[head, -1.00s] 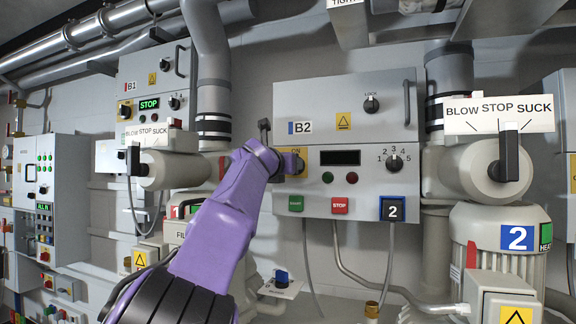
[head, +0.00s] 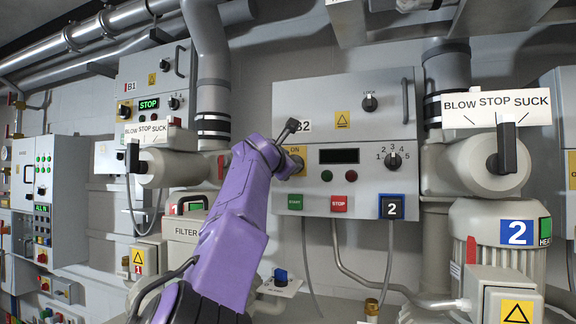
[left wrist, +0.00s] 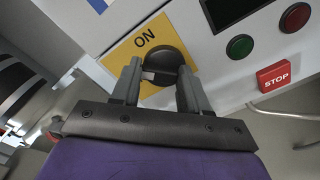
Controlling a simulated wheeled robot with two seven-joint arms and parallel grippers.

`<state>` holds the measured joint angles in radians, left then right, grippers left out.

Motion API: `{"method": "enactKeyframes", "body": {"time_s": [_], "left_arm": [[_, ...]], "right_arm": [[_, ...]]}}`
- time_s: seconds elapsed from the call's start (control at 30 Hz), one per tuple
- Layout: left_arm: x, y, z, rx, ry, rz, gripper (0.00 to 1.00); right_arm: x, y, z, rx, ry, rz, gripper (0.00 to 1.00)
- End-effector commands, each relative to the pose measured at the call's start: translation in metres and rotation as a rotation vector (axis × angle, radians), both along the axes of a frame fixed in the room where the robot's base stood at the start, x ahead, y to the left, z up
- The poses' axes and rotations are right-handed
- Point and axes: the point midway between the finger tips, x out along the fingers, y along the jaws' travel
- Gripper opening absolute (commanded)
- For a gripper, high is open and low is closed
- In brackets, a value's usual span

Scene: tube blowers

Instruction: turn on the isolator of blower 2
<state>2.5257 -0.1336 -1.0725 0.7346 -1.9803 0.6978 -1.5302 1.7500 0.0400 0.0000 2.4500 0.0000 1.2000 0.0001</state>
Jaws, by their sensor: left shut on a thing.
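The blower 2 control box (head: 358,195), under a panel marked B2, carries a yellow isolator plate (head: 297,151) with the word ON at its left side. The plate also shows in the left wrist view (left wrist: 115,62), with a round black isolator knob (left wrist: 165,58) on it. My left gripper (head: 291,166) is at this plate. In the left wrist view its two fingers (left wrist: 160,75) are on either side of the knob's grip, shut on it. In the head view the gripper hides the knob. The display (head: 339,156) is dark. My right gripper is not in view.
A green START button (head: 295,202), a red STOP button (head: 340,204) and a numbered dial (head: 393,160) are on the same box. Blower 2 (head: 480,230) and its BLOW STOP SUCK valve (head: 506,148) stand to the right. Blower 1's box (head: 150,105) is to the left.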

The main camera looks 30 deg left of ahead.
Motion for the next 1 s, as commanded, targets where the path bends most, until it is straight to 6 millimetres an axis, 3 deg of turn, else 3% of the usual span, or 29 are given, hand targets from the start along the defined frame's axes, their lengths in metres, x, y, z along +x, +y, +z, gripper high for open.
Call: {"method": "enactKeyframes", "body": {"time_s": [0.6, 1.0], "left_arm": [[0.001, -0.004, -0.002, 0.539, 0.13, -0.001, 0.14], [0.001, -0.005, -0.002, 0.735, 0.177, 0.0, 0.14]], "right_arm": [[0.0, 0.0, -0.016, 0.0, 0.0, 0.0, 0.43], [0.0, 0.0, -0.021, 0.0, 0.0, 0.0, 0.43]]}}
